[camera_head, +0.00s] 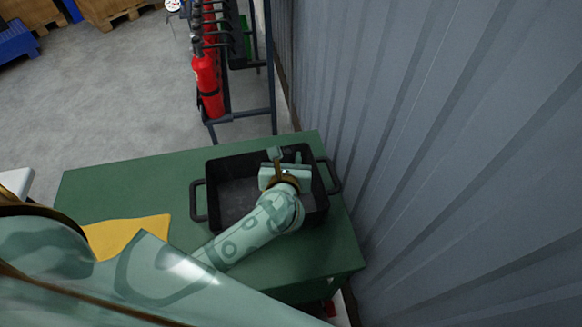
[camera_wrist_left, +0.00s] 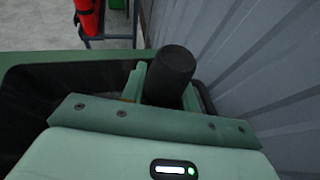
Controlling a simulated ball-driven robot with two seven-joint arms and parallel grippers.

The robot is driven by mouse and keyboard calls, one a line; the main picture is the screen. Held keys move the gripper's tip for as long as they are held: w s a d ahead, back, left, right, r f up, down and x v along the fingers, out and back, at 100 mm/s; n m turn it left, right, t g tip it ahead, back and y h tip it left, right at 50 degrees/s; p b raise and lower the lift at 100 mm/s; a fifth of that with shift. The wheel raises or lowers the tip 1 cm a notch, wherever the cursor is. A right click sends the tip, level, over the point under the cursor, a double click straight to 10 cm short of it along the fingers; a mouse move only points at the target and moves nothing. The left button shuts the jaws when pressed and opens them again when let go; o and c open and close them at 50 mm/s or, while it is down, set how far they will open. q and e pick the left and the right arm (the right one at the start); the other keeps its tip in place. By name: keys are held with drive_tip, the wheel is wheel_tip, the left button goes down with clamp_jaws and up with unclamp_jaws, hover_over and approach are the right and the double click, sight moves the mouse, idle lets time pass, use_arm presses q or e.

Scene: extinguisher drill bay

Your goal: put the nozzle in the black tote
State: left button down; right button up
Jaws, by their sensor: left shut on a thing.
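The black tote (camera_head: 198,203) stands on the green table, with a handle at each short end. My left gripper (camera_head: 286,155) is over the right part of the tote, reaching in from the lower left. The tote also shows in that view (camera_wrist_left: 45,85), below and around the fingers. The nozzle's lower end is hidden, so I cannot tell whether it touches the tote's floor. My right gripper is not in view.
The green table (camera_head: 130,185) has a yellow cloth (camera_head: 125,237) left of the tote. A grey corrugated wall (camera_head: 430,130) rises close on the right. A rack with red extinguishers (camera_head: 208,85) stands behind the table. The table's far left is clear.

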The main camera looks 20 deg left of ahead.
use_arm(q)
drive_tip(key=f, duration=0.2)
drive_tip(key=w+f+b, duration=0.1)
drive_tip(key=f, duration=0.1)
drive_tip(key=shift+w+f, duration=0.15)
drive_tip(key=shift+f+b, duration=0.3)
drive_tip(key=shift+b, duration=0.1)
drive_tip(key=c, duration=1.1)
unclamp_jaws()
drive_tip(key=shift+o, duration=0.2)
